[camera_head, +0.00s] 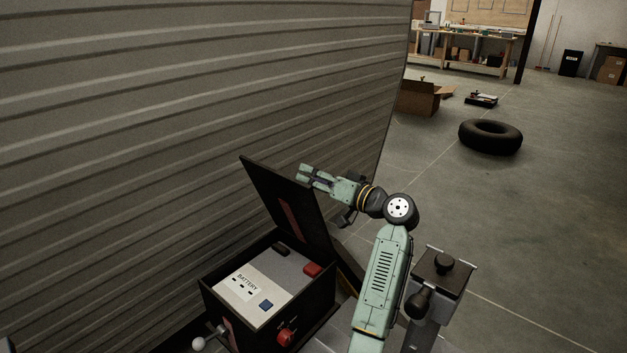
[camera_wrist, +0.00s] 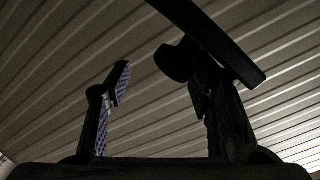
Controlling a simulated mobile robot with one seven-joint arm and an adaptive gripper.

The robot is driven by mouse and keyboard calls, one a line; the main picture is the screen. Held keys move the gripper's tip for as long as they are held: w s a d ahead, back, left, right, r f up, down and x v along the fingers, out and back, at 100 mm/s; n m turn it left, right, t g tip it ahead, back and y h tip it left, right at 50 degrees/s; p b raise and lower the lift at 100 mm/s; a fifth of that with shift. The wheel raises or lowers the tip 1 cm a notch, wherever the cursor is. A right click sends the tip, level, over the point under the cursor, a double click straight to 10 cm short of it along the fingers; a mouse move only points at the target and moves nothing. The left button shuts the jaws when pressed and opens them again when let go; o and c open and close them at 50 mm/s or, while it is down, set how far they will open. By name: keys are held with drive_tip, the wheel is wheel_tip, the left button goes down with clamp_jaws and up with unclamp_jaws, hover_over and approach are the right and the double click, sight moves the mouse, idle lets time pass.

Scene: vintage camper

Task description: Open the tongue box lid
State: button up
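The black tongue box (camera_head: 315,302) stands beside the corrugated camper wall. Its dark lid (camera_head: 262,188) is raised and stands steeply tilted, so the box is open at the top. Inside is a battery (camera_head: 243,283) with a white label. My gripper (camera_head: 305,172) is beside the upper right part of the lid. In the wrist view my gripper (camera_wrist: 162,85) has its fingers spread apart. The dark lid edge (camera_wrist: 222,40) and a rounded dark piece cross near the right finger. I cannot tell whether they touch it.
The ribbed camper wall (camera_head: 180,110) rises close behind and left of the lid. A post with a dark top (camera_head: 442,268) stands right of my arm. A tyre (camera_head: 490,137) and a cardboard box (camera_head: 418,98) lie farther off. The concrete floor at right is mostly clear.

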wheel_tip(320, 180, up, 9)
drive_tip(key=shift+a+r, duration=0.2)
idle(0.3)
